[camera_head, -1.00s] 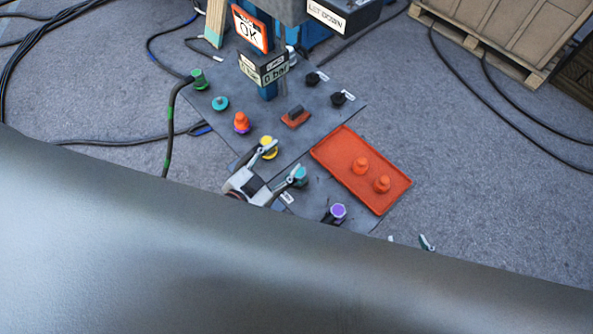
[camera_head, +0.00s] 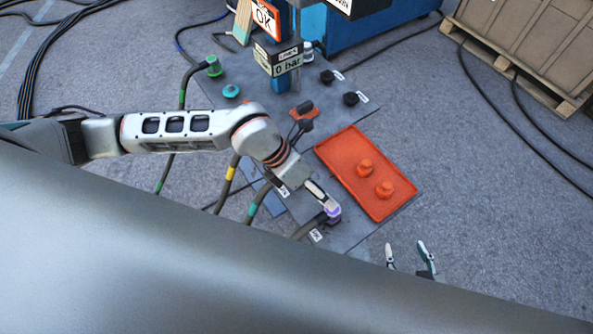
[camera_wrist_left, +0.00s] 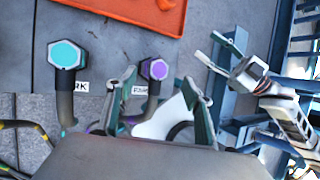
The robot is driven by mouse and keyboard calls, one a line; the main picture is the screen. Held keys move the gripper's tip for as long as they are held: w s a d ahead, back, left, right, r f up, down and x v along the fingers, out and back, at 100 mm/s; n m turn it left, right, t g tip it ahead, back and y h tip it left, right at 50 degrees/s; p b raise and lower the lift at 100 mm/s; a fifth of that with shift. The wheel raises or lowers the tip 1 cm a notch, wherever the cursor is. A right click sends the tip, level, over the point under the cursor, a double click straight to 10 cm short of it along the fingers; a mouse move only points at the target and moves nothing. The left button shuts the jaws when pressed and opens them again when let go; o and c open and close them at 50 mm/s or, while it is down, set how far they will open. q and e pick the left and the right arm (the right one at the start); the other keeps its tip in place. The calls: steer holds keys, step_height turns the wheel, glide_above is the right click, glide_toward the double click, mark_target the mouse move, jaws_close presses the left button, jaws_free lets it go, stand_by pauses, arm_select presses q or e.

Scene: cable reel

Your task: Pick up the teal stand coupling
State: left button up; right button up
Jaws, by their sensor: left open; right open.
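A teal hexagonal coupling (camera_wrist_left: 66,54) on a hose stands left of my left gripper in the left wrist view, beside a PARK label. A separate round teal piece (camera_head: 231,91) sits at the mat's far left. My left gripper (camera_head: 326,201) is open near the purple coupling (camera_head: 334,217); in the left wrist view the purple coupling (camera_wrist_left: 154,69) appears between its fingers (camera_wrist_left: 160,92), with no visible grip. My right gripper (camera_head: 408,255) is open and empty at lower right.
An orange tray (camera_head: 340,162) with two orange pieces lies right of my left gripper. A green coupling (camera_head: 214,66), two black knobs (camera_head: 327,76) and a post with a 0 bar display (camera_head: 287,65) stand farther back. Hoses run below my left arm.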

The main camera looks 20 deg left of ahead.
arm_select(q)
steer(key=w+a+y, duration=0.1)
steer(key=w+a, duration=0.1)
steer(key=a, duration=0.1)
steer(key=w+a+f+t+y, duration=0.1)
steer(key=w+a, duration=0.1)
steer(key=a, duration=0.1)
steer(key=w+a+t+y, duration=0.1)
steer(key=w+a, duration=0.1)
steer(key=a, duration=0.1)
steer(key=shift+w+a+f+y+b, duration=0.25)
steer(key=shift+w+f+y+b, duration=0.05)
steer(key=shift+w+y, duration=0.1)
steer(key=x, duration=0.7)
steer(key=shift+w+a+f, duration=0.2)
steer(key=shift+w+a, duration=0.15)
steer(key=shift+w, duration=0.1)
steer(key=shift+t, duration=0.3)
steer(key=c, duration=1.3)
